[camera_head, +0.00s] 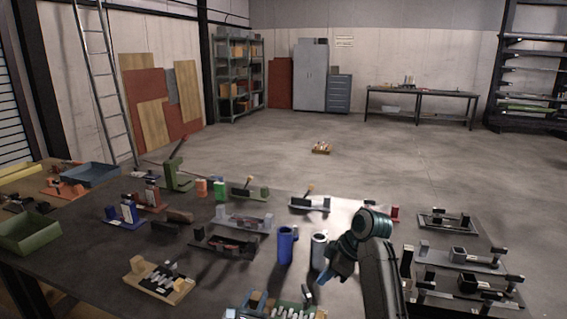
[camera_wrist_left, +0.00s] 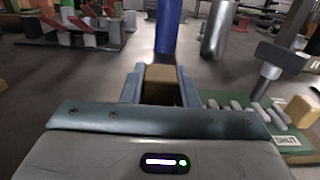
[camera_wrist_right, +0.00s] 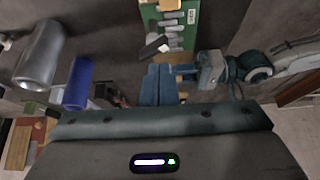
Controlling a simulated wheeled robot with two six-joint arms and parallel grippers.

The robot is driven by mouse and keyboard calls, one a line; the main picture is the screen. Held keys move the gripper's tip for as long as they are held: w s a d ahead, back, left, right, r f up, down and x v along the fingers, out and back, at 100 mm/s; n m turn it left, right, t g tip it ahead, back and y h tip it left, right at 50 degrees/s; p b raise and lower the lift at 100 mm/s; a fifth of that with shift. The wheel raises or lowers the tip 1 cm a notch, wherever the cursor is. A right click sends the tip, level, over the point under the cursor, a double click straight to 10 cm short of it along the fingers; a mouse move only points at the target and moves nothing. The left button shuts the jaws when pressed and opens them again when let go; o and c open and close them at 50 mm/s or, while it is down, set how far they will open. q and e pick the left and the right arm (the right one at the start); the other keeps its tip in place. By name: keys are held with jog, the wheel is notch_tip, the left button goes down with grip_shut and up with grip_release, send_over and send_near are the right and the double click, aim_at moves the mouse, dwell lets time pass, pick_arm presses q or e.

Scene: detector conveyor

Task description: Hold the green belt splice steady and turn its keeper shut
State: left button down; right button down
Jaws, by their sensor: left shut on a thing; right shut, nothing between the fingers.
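The green belt splice (camera_head: 292,303) lies at the bottom edge of the head view, partly cut off. In the left wrist view its green plate (camera_wrist_left: 235,98) carries several grey pegs, a SHUT label and the keeper (camera_wrist_left: 275,66), a grey post with a dark crossbar. My left gripper (camera_wrist_left: 162,88) is shut on the tan block (camera_wrist_left: 160,74) at the splice's end; it also shows in the head view (camera_head: 256,300). My right gripper (camera_head: 335,272) is shut and empty. In the right wrist view its fingertips (camera_wrist_right: 160,68) are close to the keeper (camera_wrist_right: 152,47); contact cannot be told.
A blue cylinder (camera_head: 286,245) and a grey cylinder (camera_head: 319,250) stand just behind the splice. A wooden board with pegs (camera_head: 158,285) lies to the left. Several dark fixtures (camera_head: 460,285) fill the right side of the table.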

aim_at(306, 300)
jog(key=shift+w+d+f, duration=0.2)
jog(key=shift+w+f, duration=0.15)
jog(key=shift+f, duration=0.65)
jog(key=shift+w+d+f, duration=0.15)
jog(key=shift+w+f, duration=0.2)
jog(key=shift+f, duration=0.7)
jog(key=shift+w+d+f, duration=0.2)
jog(key=shift+w+f, duration=0.15)
jog(key=shift+f, duration=0.65)
jog(key=shift+a, duration=0.6)
jog(key=shift+s+a, duration=0.1)
jog(key=shift+s, duration=0.4)
jog(key=shift+s+a, duration=0.15)
jog(key=shift+s, duration=0.15)
jog(key=shift+s, duration=0.1)
